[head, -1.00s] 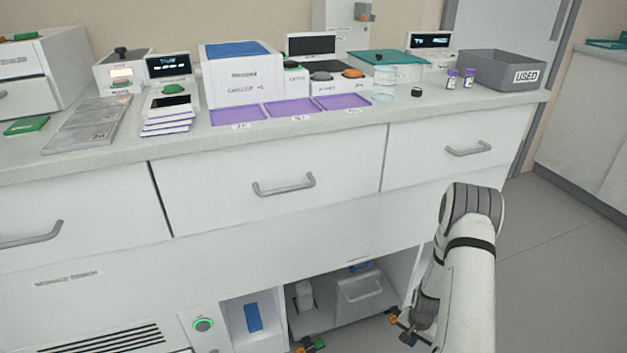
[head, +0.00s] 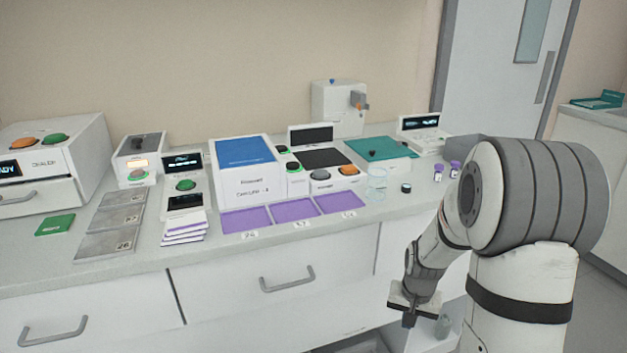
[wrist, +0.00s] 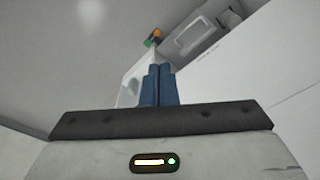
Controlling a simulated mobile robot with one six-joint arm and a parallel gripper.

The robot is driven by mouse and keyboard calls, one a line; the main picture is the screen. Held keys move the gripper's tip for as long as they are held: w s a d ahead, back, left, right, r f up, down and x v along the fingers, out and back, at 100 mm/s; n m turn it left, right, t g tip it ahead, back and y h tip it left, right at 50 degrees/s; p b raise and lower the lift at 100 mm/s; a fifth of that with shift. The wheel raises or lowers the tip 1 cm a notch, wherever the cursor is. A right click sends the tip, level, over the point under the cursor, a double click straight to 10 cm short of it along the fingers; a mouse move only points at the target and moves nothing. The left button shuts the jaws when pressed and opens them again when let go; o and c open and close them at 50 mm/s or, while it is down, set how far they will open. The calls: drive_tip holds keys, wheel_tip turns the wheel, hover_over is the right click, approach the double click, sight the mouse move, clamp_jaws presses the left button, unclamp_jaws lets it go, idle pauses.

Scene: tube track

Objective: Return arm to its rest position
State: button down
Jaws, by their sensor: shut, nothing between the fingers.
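My gripper (head: 409,318) hangs low in front of the bench at the right in the head view, with my arm folded above it. In the wrist view my gripper (wrist: 158,70) shows two blue fingers closed together, with nothing between them. It is apart from the bench top and its objects.
The bench top (head: 130,262) carries several devices, three purple trays (head: 291,211) and grey plates (head: 105,242). Two small vials (head: 447,171) stand near my arm. Drawer fronts (head: 240,285) face me. A door (head: 490,70) is behind at the right.

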drive_tip(key=s+a+r+n+p, duration=0.1)
drive_tip(key=s+r+p, duration=0.4)
drive_tip(key=r, duration=0.6)
drive_tip(key=s+a+r+n+t+p, duration=0.1)
drive_tip(key=s+a+r+p, duration=0.2)
drive_tip(key=r, duration=0.8)
drive_tip(key=s+a+r+n+p, duration=0.2)
drive_tip(key=s+a+r+p, duration=0.1)
drive_tip(key=s+r+p, duration=0.4)
drive_tip(key=s+r, duration=0.3)
drive_tip(key=r, duration=0.1)
drive_tip(key=shift+s+r, duration=0.2)
drive_tip(key=shift+r, duration=0.15)
